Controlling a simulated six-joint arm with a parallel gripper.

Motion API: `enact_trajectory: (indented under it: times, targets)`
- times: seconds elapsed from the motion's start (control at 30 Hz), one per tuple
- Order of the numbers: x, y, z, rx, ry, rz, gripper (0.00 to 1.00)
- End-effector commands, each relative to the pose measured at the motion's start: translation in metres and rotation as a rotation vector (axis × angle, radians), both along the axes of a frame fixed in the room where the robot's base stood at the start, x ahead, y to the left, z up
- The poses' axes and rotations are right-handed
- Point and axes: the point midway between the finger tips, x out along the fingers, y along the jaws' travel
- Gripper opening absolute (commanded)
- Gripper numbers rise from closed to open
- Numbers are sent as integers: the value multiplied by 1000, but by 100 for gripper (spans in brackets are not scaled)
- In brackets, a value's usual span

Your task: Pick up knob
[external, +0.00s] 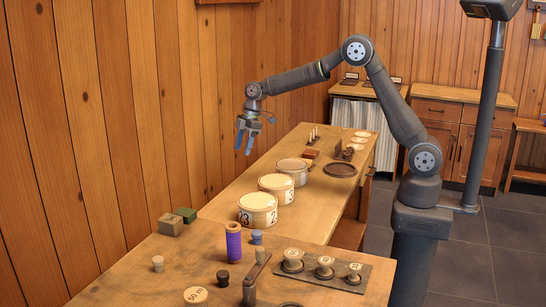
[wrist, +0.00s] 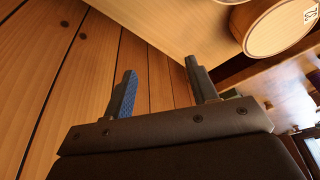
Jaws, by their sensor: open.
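Several small pieces on the near table could be the knob; I cannot tell which one is meant. They are a pale wooden one (external: 158,263), a dark one (external: 223,278) and a blue-grey one (external: 257,238) beside the purple-wound spool (external: 233,243). None of these shows in the wrist view. My gripper (external: 244,150) hangs in the air near the wood wall, above and beyond these pieces, with its fingers pointing down. In the wrist view its fingers (wrist: 160,68) are apart with nothing between them.
Round tubs (external: 258,210) stand in a row along the table. A board with knobbed weights (external: 325,274) lies at the near right. Two small blocks (external: 171,225) sit by the left edge. The plank wall (external: 130,120) is close to my gripper.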

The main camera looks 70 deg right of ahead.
Motion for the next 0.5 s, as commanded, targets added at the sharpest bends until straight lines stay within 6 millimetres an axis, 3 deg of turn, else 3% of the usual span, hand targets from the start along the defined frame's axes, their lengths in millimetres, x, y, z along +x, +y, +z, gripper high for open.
enact_trajectory:
  times: [0.17, 0.27, 0.37, 0.5]
  targets:
    - [-1, 6, 1, -2, 3, 6, 53]
    - [-6, 30, 5, -9, 13, 28, 53]
    - [-18, 76, 12, -28, 35, 67, 53]
    - [-48, 154, 24, -72, 71, 130, 53]
